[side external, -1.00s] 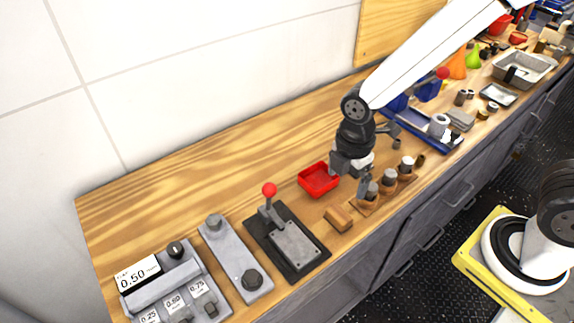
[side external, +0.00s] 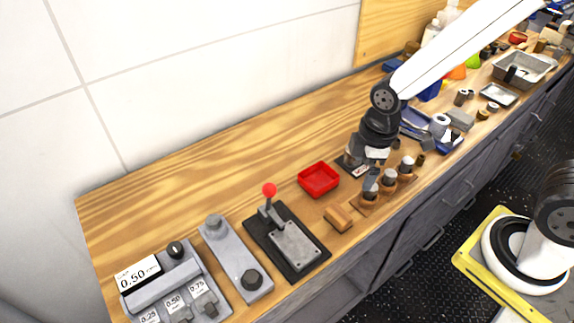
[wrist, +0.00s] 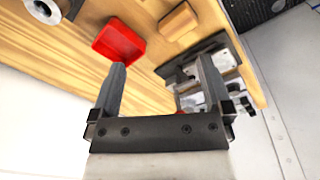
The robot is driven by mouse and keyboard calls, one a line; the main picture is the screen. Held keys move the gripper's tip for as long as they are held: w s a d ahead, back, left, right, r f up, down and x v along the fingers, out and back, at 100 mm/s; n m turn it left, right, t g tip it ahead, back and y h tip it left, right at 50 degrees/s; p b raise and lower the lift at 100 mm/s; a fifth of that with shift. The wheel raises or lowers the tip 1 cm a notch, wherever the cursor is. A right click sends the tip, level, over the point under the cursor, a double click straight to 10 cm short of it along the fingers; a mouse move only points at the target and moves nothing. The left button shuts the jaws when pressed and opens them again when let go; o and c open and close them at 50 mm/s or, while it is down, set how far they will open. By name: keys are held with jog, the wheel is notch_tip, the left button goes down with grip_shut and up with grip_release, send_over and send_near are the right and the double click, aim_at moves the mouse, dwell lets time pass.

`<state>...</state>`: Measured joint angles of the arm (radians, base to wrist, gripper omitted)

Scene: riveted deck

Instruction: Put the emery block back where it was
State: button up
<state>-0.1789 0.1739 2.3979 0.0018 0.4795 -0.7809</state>
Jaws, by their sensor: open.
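The block I take to be the emery block (side external: 338,218) is a small tan-brown block lying on the bench, in front of the red tray and right of the lever plate. It also shows at the top of the wrist view (wrist: 178,20). My gripper (side external: 362,171) is right of the red tray, behind the wooden holder, and apart from the block. In the wrist view my gripper (wrist: 162,67) has its fingers wide apart with nothing between them.
The red tray (side external: 318,179) sits left of my gripper. The wooden holder with capped pieces (side external: 388,183) stands close on the right. The red-knobbed lever plate (side external: 290,243) is left of the block. A labelled dark item (side external: 357,169) is partly hidden by my gripper. Bare bench lies behind the tray.

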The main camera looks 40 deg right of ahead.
jog(key=s+d+r+m+t, duration=0.1)
jog(key=d+m, duration=0.4)
jog(key=m, duration=0.6)
jog(key=shift+s+d+r+t, duration=0.25)
jog(key=shift+s+r+t, duration=0.05)
jog(key=shift+s, duration=0.25)
